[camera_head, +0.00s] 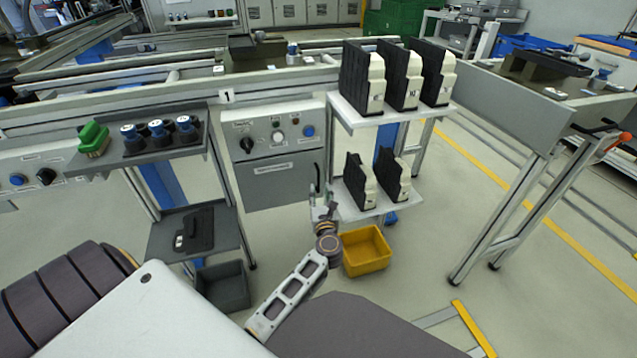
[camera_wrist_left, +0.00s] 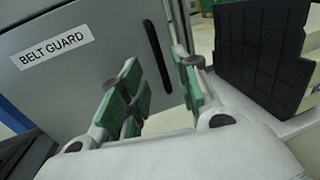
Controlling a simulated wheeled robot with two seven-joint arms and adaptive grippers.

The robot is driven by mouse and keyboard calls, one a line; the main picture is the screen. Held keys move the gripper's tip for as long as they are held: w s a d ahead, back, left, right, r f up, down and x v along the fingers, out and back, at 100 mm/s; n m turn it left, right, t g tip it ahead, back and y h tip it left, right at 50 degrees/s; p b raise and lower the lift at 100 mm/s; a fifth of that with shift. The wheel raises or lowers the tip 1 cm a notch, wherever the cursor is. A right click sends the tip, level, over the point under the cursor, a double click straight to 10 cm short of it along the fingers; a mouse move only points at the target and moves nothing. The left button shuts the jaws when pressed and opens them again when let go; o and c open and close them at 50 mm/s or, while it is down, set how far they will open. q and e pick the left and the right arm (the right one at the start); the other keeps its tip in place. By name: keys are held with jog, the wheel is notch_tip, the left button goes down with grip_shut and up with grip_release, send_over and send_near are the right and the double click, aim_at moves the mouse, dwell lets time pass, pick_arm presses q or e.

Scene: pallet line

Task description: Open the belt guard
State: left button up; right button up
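The belt guard (camera_head: 282,184) is a grey panel below the control box, and it appears closed. In the left wrist view the guard (camera_wrist_left: 95,75) carries a "BELT GUARD" label and a long dark upright handle (camera_wrist_left: 157,55) near its right edge. The handle also shows in the head view (camera_head: 318,176). My left gripper (camera_head: 321,200) is just below and close to the handle. In the left wrist view its green-padded fingers (camera_wrist_left: 165,88) are apart, with the handle appearing between them; I cannot tell how deep it sits. My right gripper is not in view.
A white shelf (camera_head: 345,212) with black-and-white modules stands right beside the guard. A yellow bin (camera_head: 365,250) sits below it. A grey shelf (camera_head: 165,243) and dark bin (camera_head: 224,287) are at left. The control box (camera_head: 275,131) with knobs is above.

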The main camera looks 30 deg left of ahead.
aim_at(319, 182)
pick_arm(q)
jog(key=b+x, duration=0.1)
jog(key=x, duration=0.4)
jog(key=shift+a, duration=0.1)
jog(key=shift+x, duration=0.85)
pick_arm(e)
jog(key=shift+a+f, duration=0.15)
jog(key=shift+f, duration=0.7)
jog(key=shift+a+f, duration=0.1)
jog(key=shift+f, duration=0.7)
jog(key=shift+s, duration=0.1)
pick_arm(q)
grip_shut()
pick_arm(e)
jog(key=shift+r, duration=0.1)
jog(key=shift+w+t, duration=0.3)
